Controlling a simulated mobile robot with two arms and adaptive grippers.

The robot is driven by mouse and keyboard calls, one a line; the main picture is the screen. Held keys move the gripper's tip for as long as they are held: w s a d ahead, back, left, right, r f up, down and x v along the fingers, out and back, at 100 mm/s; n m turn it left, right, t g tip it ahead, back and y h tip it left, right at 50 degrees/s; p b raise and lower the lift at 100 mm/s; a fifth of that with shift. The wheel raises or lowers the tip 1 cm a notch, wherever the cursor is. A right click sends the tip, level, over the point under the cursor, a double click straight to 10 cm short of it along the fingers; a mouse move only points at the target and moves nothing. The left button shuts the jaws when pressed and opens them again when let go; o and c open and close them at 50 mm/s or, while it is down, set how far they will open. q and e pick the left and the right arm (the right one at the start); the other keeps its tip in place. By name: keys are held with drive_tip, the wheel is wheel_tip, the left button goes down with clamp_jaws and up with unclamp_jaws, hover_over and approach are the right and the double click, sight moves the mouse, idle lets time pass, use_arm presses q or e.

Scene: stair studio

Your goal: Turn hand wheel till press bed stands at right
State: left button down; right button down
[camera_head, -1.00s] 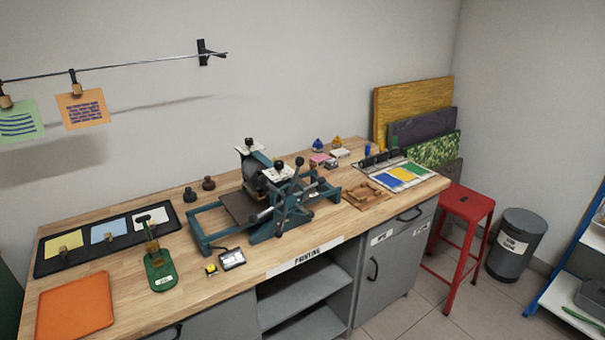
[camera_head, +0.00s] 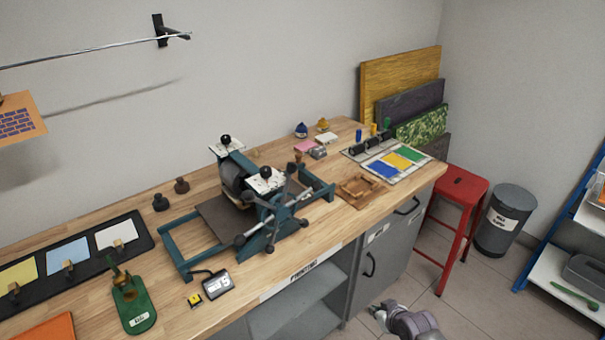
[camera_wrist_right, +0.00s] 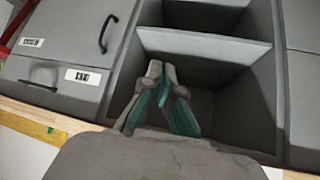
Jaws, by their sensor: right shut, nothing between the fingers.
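The blue-green printing press (camera_head: 170,240) stands on the wooden bench. Its hand wheel (camera_head: 272,218), dark with several knobbed spokes, is on the press's front side. The dark flat press bed (camera_head: 222,220) shows on the left side of the roller (camera_head: 236,178), with the right end of the frame (camera_head: 322,190) bare. My right gripper (camera_head: 379,311) is low in front of the cabinet, below and right of the wheel and apart from it. In the right wrist view its fingers (camera_wrist_right: 161,70) are together and empty, facing the cabinet's open shelves. My left gripper is not in view.
The bench's front edge, with the printing label (camera_head: 302,274), lies between my right gripper and the press. A small display (camera_head: 218,282) and a green stand (camera_head: 130,305) sit in front of the press. A red stool (camera_head: 462,190) and bin (camera_head: 505,220) stand at right.

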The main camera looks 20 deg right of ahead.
drive_tip(key=w+r+t, duration=0.1)
drive_tip(key=w+r, duration=0.2)
drive_tip(key=r, duration=0.3)
drive_tip(key=w+r+n+t+y, duration=0.1)
drive_tip(key=w+r, duration=0.2)
drive_tip(key=r, duration=0.4)
drive_tip(key=w+r+t, duration=0.1)
drive_tip(key=w+r, duration=0.2)
drive_tip(key=r, duration=0.3)
drive_tip(key=w+a+r+n+t+y+p, duration=0.1)
drive_tip(key=a+r+n+y, duration=0.15)
drive_tip(key=r, duration=0.85)
drive_tip(key=a+r+n+t+y+p, duration=0.1)
drive_tip(key=a+r, duration=0.2)
drive_tip(key=r, duration=0.7)
drive_tip(key=f+p+x, duration=0.2)
drive_tip(key=p+x, duration=0.1)
drive_tip(key=x, duration=1)
drive_tip(key=shift+s+p, duration=0.35)
drive_tip(key=shift+d+f+m, duration=0.15)
drive_tip(key=shift+m, duration=0.1)
